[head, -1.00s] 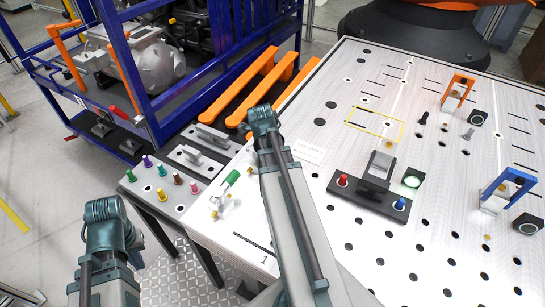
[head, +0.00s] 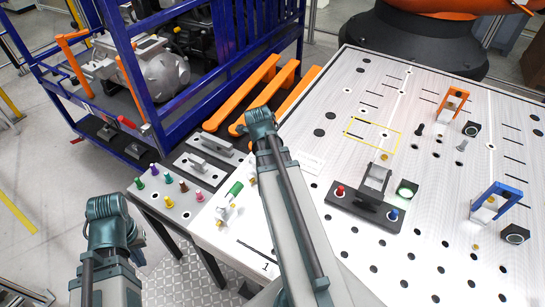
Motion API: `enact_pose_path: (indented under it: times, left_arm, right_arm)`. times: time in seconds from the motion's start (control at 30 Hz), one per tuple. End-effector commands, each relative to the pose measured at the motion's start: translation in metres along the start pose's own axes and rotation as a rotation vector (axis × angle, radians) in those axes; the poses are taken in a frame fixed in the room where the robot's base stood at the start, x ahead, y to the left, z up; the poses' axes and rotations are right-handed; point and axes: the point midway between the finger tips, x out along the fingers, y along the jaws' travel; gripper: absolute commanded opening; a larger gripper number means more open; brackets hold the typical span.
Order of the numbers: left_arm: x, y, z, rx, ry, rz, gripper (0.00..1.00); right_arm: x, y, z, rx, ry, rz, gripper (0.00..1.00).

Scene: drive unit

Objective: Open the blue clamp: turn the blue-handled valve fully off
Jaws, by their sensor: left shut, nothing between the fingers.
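The blue clamp (head: 503,193) stands on the right part of the white table, its blue handle raised as an arch over a pale block. A green-handled valve (head: 234,189) with brass fittings sits at the table's left edge. I make out no blue-handled valve; my right arm covers part of the table beside the green one. My left gripper (head: 137,241) is at the lower left, mostly behind its own wrist, shut and empty, away from the table's objects. My right arm reaches up over the table's left part; its fingers are hidden behind the wrist.
A black button box (head: 345,201) with red and blue buttons stands mid-table. An orange clamp (head: 454,99) stands at the back right. A side shelf (head: 181,214) holds several coloured pegs. A blue-framed cart (head: 150,97) stands at the back left.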

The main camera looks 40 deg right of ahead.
Motion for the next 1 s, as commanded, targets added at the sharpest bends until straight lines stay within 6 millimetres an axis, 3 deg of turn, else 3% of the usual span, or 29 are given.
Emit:
enact_pose_path:
  times: [0.03, 0.33, 1.0]
  left_arm:
    - [-0.016, -0.002, 0.001, 0.001, -0.001, 0.000, 0.00]
    - [-0.054, -0.004, 0.004, -0.019, -0.002, 0.002, 0.00]
    - [-0.057, -0.005, 0.004, -0.026, -0.002, 0.003, 0.00]
  right_arm:
    - [-0.016, -0.002, -0.001, -0.001, 0.000, 0.000, 0.70]
    - [-0.056, -0.001, 0.000, -0.001, 0.000, 0.000, 0.70]
    - [-0.059, 0.000, 0.000, 0.000, 0.000, 0.000, 0.70]
